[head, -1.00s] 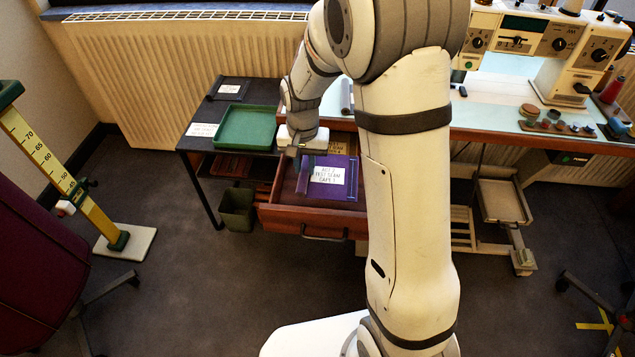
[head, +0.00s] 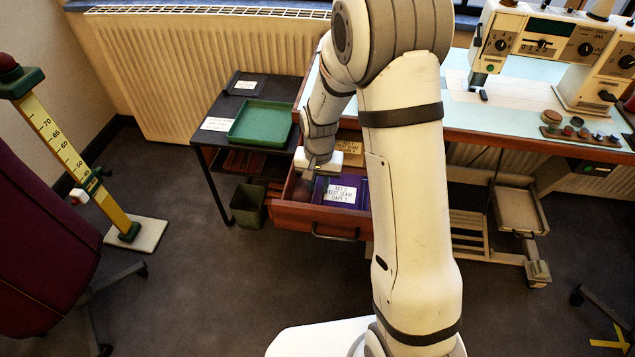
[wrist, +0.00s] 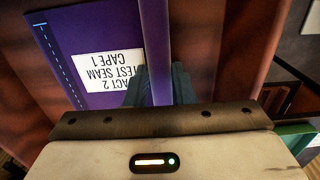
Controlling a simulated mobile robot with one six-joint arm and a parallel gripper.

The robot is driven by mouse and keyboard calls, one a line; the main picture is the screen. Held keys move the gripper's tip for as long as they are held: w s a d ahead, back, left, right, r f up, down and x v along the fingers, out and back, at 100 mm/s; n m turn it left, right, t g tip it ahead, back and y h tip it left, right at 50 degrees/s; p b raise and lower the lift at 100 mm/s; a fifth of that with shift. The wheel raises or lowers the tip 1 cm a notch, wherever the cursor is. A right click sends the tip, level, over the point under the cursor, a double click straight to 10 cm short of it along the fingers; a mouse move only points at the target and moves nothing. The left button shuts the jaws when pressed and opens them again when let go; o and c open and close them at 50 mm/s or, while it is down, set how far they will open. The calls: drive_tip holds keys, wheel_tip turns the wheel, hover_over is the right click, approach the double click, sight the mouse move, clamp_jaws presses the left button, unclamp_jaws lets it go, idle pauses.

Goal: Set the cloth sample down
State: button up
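The cloth sample (head: 353,206) is purple, with a white label reading "ACT 2 TEST SEAM CAPE 1". It lies roughly flat inside the open wooden drawer (head: 300,218), behind the drawer front. In the wrist view the sample (wrist: 58,42) has a dashed stitch line and an upright purple strip. My gripper (wrist: 160,88) has its green fingers close on both sides of that strip and looks shut on it. In the head view my gripper (head: 316,172) is low in the drawer, its fingertips mostly hidden. I cannot tell whether the sample touches the drawer floor.
A brown labelled piece (head: 349,149) lies farther back in the drawer. A green tray (head: 262,124) sits on the black side table (head: 205,138) to the left, with a green bin (head: 248,204) below. The pale worktop (head: 465,113) overhangs behind, carrying a sewing machine (head: 545,45).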

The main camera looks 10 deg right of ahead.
drive_tip(key=o, duration=0.4)
wheel_tip(320, 180, up, 12)
drive_tip(key=p, duration=0.2)
drive_tip(key=s+d+r+n, duration=0.1)
drive_tip(key=s+d+r, duration=0.1)
drive_tip(key=s, duration=0.5)
drive_tip(key=s+d+r+n+t, duration=0.1)
drive_tip(key=s+d+r, duration=0.1)
drive_tip(key=s+r, duration=0.2)
drive_tip(key=s+d+r+n, duration=0.1)
drive_tip(key=s+d+r, duration=0.1)
drive_tip(key=s, duration=0.7)
drive_tip(key=shift+s+r+n+t, duration=0.3)
drive_tip(key=shift+r+t, duration=0.1)
drive_tip(key=shift+r, duration=0.4)
drive_tip(key=shift+d, duration=0.1)
